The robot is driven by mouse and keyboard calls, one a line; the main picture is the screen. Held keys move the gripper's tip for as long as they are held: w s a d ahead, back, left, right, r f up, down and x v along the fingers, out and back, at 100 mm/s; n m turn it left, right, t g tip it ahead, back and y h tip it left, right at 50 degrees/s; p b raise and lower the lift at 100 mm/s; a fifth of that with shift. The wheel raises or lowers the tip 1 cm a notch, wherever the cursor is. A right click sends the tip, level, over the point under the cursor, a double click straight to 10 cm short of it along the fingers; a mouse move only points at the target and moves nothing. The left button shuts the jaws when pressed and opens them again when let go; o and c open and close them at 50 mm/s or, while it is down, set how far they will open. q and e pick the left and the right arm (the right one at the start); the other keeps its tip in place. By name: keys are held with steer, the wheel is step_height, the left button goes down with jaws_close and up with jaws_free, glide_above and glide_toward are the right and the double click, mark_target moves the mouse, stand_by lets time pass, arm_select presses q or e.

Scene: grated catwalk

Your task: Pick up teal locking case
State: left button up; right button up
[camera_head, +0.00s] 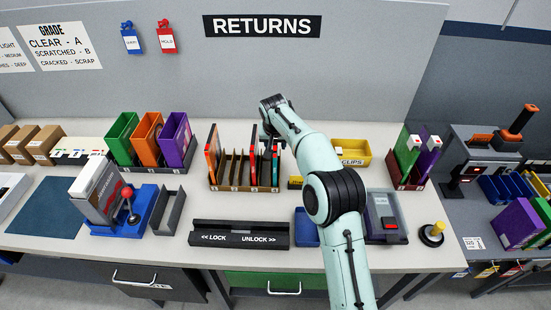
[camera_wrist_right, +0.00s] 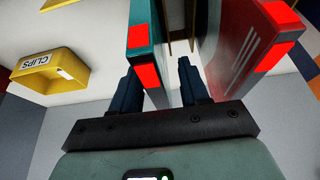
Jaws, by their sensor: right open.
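The teal locking case (camera_head: 276,168) stands upright at the right end of a slotted rack (camera_head: 244,188), partly hidden by my right arm. In the right wrist view the teal case (camera_wrist_right: 150,45) shows red tabs on its near edge. My right gripper (camera_wrist_right: 160,85) is open, with one finger on each side of the teal case's edge. The case sits nearer the left finger in that view; I cannot tell whether they touch. In the head view the right gripper (camera_head: 265,134) is at the rack's back. My left gripper is not in view.
A red case (camera_wrist_right: 255,50) stands close beyond the right finger in the wrist view. An orange case (camera_head: 212,153) is at the rack's left end. A yellow CLIPS bin (camera_head: 351,152) stands to the right. The lock/unlock fixture (camera_head: 240,233) lies in front.

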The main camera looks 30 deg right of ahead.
steer(key=shift+f, duration=0.25)
stand_by(0.3)
jaws_close()
steer(key=shift+r, duration=0.1)
